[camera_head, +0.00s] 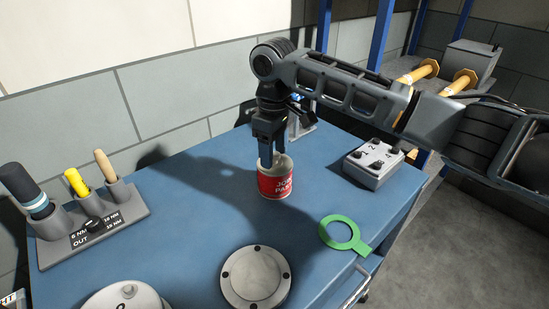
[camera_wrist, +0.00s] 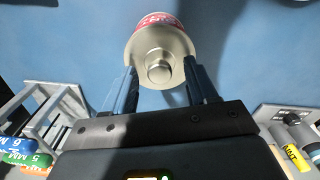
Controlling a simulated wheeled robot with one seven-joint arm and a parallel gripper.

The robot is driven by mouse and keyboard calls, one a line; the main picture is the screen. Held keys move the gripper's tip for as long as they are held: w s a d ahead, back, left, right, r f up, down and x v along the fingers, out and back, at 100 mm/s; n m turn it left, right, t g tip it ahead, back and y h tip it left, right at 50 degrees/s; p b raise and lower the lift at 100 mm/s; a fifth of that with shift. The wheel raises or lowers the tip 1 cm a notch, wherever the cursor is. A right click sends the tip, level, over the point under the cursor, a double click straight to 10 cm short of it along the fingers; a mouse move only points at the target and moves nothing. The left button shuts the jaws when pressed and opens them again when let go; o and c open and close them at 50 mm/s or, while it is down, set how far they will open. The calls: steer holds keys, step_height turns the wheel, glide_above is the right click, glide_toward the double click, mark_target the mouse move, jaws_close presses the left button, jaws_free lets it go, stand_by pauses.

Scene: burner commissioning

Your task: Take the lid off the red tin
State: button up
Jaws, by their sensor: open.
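The red tin (camera_head: 275,184) stands upright on the blue table, with white lettering on its red label. Its pale lid (camera_head: 284,163) is on top; in the wrist view the lid (camera_wrist: 143,47) shows a round knob (camera_wrist: 159,73) in its middle. My gripper (camera_head: 266,162) points down at the lid from above. In the wrist view its two fingers (camera_wrist: 160,75) are apart, one on each side of the knob. I see a gap between each finger and the knob. In the head view the fingers hide part of the lid.
A holder (camera_head: 95,222) with several handled tools stands at the left. A grey box with numbered knobs (camera_head: 373,163) is at the right. A green ring with a tab (camera_head: 343,234) and a round grey flange (camera_head: 255,277) lie in front. The blue table (camera_head: 190,220) is clear left of the tin.

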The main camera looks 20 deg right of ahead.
steer(key=shift+f, duration=0.3)
steer(key=shift+c, duration=0.3)
jaws_close()
